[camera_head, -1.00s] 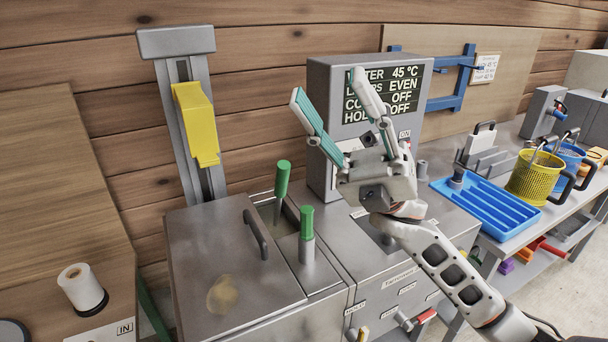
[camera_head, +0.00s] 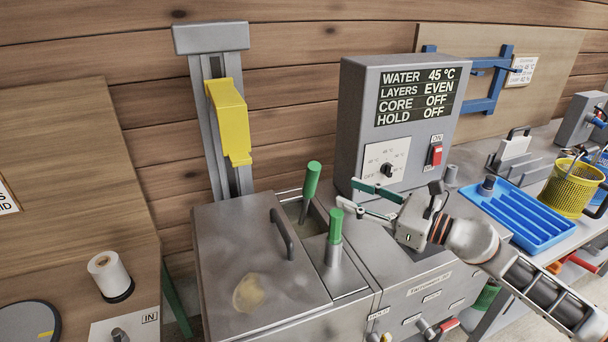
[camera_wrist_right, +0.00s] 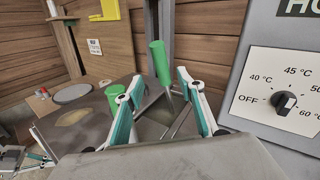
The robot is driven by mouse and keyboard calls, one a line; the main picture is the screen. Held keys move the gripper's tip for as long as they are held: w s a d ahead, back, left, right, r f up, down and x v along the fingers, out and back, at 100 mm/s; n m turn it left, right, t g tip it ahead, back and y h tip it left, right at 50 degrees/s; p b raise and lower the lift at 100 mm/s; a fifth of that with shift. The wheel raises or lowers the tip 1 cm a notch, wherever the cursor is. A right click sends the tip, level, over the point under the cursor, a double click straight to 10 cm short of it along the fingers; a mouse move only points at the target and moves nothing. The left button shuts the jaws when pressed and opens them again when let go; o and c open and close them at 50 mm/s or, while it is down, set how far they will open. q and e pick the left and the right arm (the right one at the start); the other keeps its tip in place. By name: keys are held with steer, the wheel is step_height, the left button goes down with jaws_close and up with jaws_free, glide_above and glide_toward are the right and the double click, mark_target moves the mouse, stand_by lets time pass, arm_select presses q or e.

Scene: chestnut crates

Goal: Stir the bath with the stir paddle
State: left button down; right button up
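The bath is a grey metal tank (camera_head: 345,318) with a grey lid (camera_head: 222,235) over its left part. One green handle (camera_head: 311,180) stands slightly tilted in the open slot at the back of the tank. A second green handle (camera_head: 335,225) stands upright in a grey sleeve nearer the front. My right gripper (camera_head: 347,193) is open and empty, right of both handles, pointing left. In the right wrist view the rear handle (camera_wrist_right: 160,62) shows between the open fingers, beyond them.
A control box (camera_head: 400,110) reading WATER 45 °C stands behind my right gripper. A grey column with a yellow block (camera_head: 229,118) rises behind the lid. The lid has a raised handle (camera_head: 282,234). A blue tray (camera_head: 520,215) and yellow basket (camera_head: 571,187) are at right.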

mark_target(317, 180)
steer(key=p+x, duration=0.1)
steer(key=x, duration=0.9)
steer(key=shift+w+a, duration=0.2)
steer(key=shift+w, duration=0.05)
arm_select(q)
steer(key=shift+w+d+r, duration=0.1)
steer(key=shift+w+r, duration=0.1)
steer(key=shift+r, duration=0.35)
steer(key=shift+w+d+r, duration=0.1)
steer(key=shift+w+r, duration=0.1)
steer(key=shift+r, duration=0.35)
arm_select(e)
steer(key=shift+w+a, duration=0.4)
steer(key=shift+a, duration=0.15)
steer(key=shift+c, duration=0.3)
arm_select(q)
steer(key=shift+r, duration=0.15)
arm_select(e)
jaws_close()
